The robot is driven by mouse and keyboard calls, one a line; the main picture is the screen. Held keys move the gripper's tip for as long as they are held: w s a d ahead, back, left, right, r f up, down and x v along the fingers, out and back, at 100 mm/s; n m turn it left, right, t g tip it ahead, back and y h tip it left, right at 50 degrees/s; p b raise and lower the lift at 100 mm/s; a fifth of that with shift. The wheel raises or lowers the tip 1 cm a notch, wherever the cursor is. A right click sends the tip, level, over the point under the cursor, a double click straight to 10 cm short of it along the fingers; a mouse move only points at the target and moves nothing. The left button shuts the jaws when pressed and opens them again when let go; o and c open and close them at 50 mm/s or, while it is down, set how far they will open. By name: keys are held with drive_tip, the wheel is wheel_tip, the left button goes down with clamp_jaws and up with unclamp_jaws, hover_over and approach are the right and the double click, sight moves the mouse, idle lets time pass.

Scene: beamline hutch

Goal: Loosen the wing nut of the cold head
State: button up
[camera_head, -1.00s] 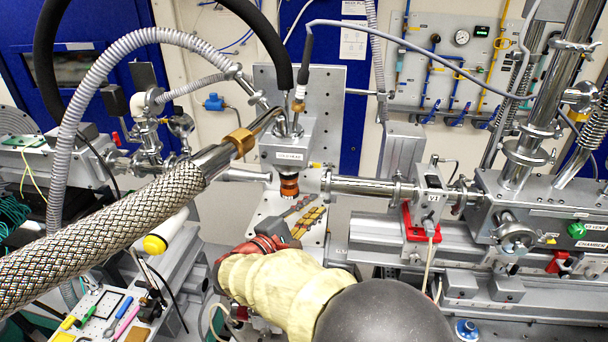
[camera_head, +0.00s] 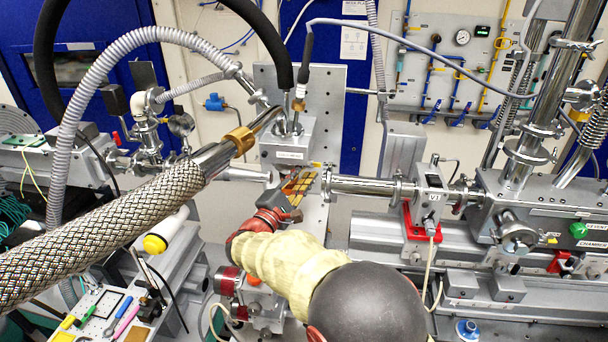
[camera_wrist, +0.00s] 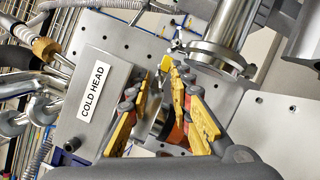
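The cold head (camera_head: 285,136) is a grey block on an upright plate, with a label on its front. In the wrist view the cold head (camera_wrist: 92,100) fills the left side, with the label "COLD HEAD". My gripper (camera_head: 302,178) is just below the block, in front of its lower neck. In the wrist view my gripper (camera_wrist: 168,82) has its yellow-padded fingers apart, with nothing held between them. The orange-and-steel neck shows behind the fingers, partly hidden. A clamp ring (camera_wrist: 215,57) around a steel pipe is beyond the fingertips. I cannot clearly make out the wing nut.
A braided hose (camera_head: 110,225) crosses the left foreground. A horizontal steel pipe (camera_head: 362,186) runs right from beside my gripper towards the chamber. A grey corrugated hose (camera_head: 68,150) curves at the left. A tool tray (camera_head: 100,318) lies at lower left.

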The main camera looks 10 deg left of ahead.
drive_tip(key=shift+c, duration=1.3)
clamp_jaws()
